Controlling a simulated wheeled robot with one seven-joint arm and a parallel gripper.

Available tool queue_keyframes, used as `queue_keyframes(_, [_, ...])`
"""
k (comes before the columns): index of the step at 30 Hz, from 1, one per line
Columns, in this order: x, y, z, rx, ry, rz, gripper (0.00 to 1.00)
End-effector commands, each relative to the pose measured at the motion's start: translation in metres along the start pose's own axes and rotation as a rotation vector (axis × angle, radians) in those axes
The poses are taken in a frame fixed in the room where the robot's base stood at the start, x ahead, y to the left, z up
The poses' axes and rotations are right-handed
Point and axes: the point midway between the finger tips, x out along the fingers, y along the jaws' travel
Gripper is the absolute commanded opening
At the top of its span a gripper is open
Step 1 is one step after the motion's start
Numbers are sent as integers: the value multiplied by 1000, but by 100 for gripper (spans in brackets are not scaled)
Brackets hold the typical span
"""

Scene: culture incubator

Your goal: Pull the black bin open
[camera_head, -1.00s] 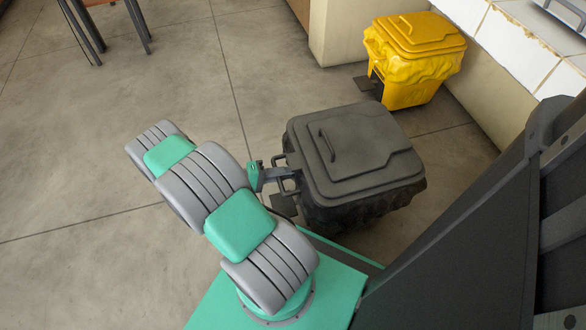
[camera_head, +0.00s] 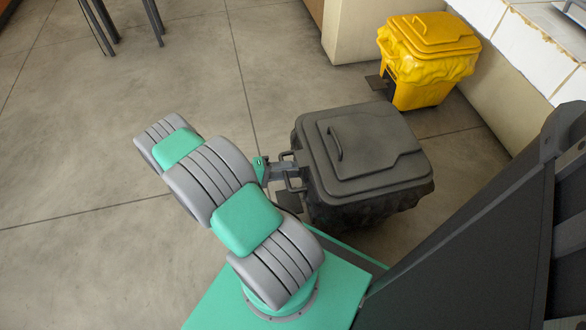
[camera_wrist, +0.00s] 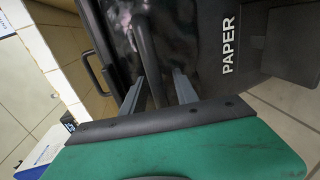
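The black bin (camera_head: 360,160) stands on the floor right of my arm, with its lid (camera_head: 375,140) lying closed on top and a handle on the lid. A bar-shaped handle (camera_head: 292,183) sticks out from its left side. My gripper (camera_head: 284,170) is at this side, level with the handle. In the wrist view, the bin's dark face (camera_wrist: 200,35) bears the word PAPER. The two grey fingers of my gripper (camera_wrist: 160,88) stand apart, with a dark bar (camera_wrist: 146,45) running between them. I see gaps beside the bar; contact is unclear.
A yellow bin (camera_head: 428,65) stands behind, near the tiled counter (camera_head: 500,50). A dark pedal (camera_head: 289,200) lies at the black bin's foot. Dark chair legs (camera_head: 125,22) show at the top left. The floor (camera_head: 90,130) to the left is clear.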

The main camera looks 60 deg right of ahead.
Motion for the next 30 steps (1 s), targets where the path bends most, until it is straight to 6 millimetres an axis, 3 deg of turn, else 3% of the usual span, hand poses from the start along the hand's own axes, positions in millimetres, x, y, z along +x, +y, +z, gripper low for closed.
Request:
queue_keyframes(7, [-52,2,-1,0,6,-1,36])
queue_keyframes(12, [-69,2,-1,-1,2,0,36])
queue_keyframes(26, [-74,0,0,1,1,-1,36])
queue_keyframes(30, [-78,15,0,2,1,-1,36])
